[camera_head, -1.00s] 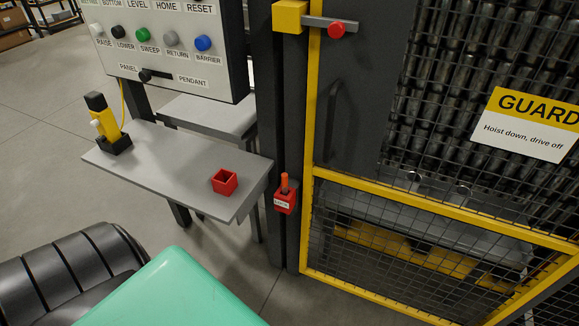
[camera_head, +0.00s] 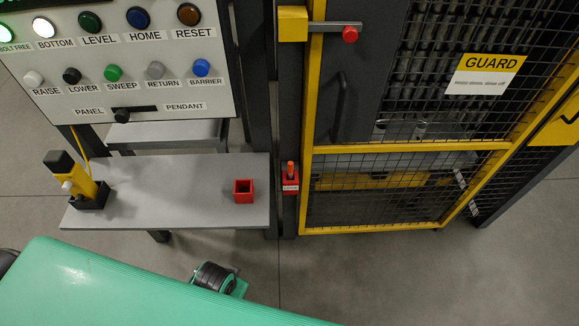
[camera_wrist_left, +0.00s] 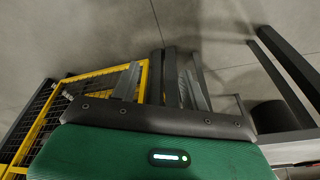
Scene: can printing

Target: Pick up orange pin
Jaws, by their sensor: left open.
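The orange pin (camera_head: 290,168) stands upright in a small red holder (camera_head: 290,184) with a white label. The holder is on the dark post left of the yellow-framed guard door. An empty red square cup (camera_head: 243,192) sits near the right end of the grey shelf (camera_head: 170,190). In the left wrist view my left gripper (camera_wrist_left: 161,82) appears open, with two grey fingers apart over floor and fence. I see no pin between them. In the head view my green arm fills the lower left; its fingers cannot be made out there. My right gripper is out of view.
A yellow and black pendant (camera_head: 75,182) stands at the shelf's left end. A button panel (camera_head: 120,60) hangs above the shelf. The mesh guard door (camera_head: 405,148) has a red-ended latch (camera_head: 349,34). The floor in front at right is clear.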

